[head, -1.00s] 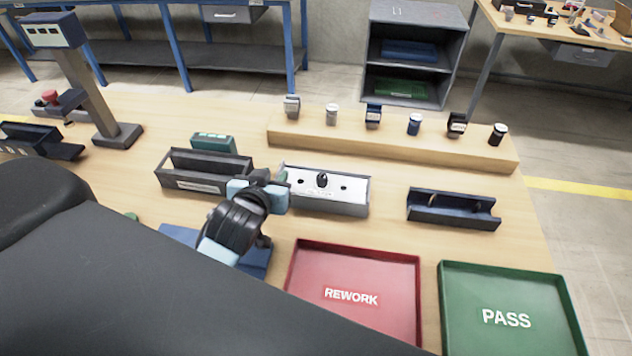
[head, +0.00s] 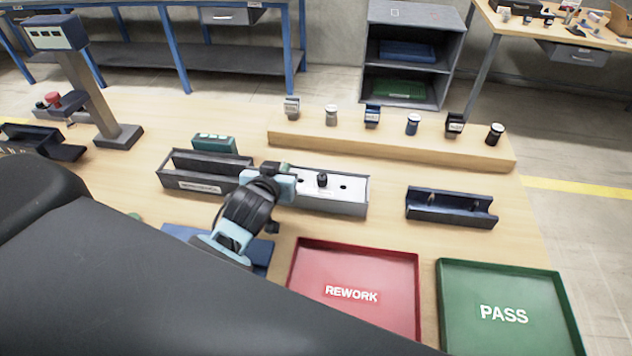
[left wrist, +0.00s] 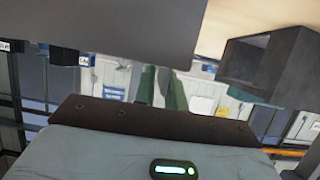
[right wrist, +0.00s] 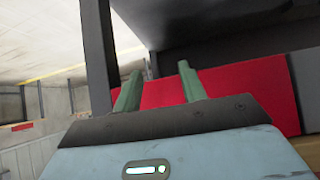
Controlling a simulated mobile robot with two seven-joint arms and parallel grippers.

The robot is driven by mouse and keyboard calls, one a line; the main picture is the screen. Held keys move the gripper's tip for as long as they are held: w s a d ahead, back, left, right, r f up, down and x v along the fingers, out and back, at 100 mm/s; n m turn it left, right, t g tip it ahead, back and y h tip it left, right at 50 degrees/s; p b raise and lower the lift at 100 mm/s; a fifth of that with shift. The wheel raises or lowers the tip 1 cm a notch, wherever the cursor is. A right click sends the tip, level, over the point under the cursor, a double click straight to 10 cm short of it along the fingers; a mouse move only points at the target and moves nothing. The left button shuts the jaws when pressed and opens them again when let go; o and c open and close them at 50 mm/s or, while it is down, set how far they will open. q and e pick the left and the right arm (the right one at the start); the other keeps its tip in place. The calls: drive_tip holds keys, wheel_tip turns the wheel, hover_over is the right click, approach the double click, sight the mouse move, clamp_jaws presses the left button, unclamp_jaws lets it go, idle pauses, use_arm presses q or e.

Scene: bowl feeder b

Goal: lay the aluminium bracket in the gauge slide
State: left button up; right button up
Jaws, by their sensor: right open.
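I cannot make out the aluminium bracket in any view. My left gripper (head: 279,168) is low in the head view, over the left end of a grey fixture (head: 347,209) with a white top and a black knob. In the left wrist view its two green fingers (left wrist: 161,88) are close together; I cannot tell whether something thin is between them. I cannot tell for certain which fixture is the gauge slide: a dark blue channel (head: 450,212) lies to the right and looks empty except for small pins. My right gripper (right wrist: 158,88) is open and empty in the right wrist view.
A long dark open box (head: 205,184) is left of the gripper, with a teal box (head: 214,144) behind. A red REWORK tray (head: 350,270) and green PASS tray (head: 505,290) are in front. A wooden step (head: 390,146) with several small parts is behind.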

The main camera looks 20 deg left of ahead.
use_arm(q)
clamp_jaws()
drive_tip(key=shift+r, duration=0.15)
drive_tip(key=shift+r, duration=1.6)
drive_tip(key=s+a+r+b, duration=0.1)
drive_tip(key=s+a, duration=0.8)
drive_tip(key=s, duration=0.4)
drive_tip(key=shift+s+r+b, duration=0.15)
drive_tip(key=shift+r+b, duration=0.15)
drive_tip(key=shift+b, duration=0.05)
use_arm(e)
drive_tip(key=shift+s+a+f+g, duration=0.15)
drive_tip(key=shift+s+f, duration=0.4)
drive_tip(key=shift+f, duration=0.05)
drive_tip(key=shift+s+a+f+g, duration=0.1)
drive_tip(key=shift+s+f+g, duration=0.05)
drive_tip(key=shift+s+f, duration=0.4)
use_arm(q)
drive_tip(key=shift+d, duration=0.15)
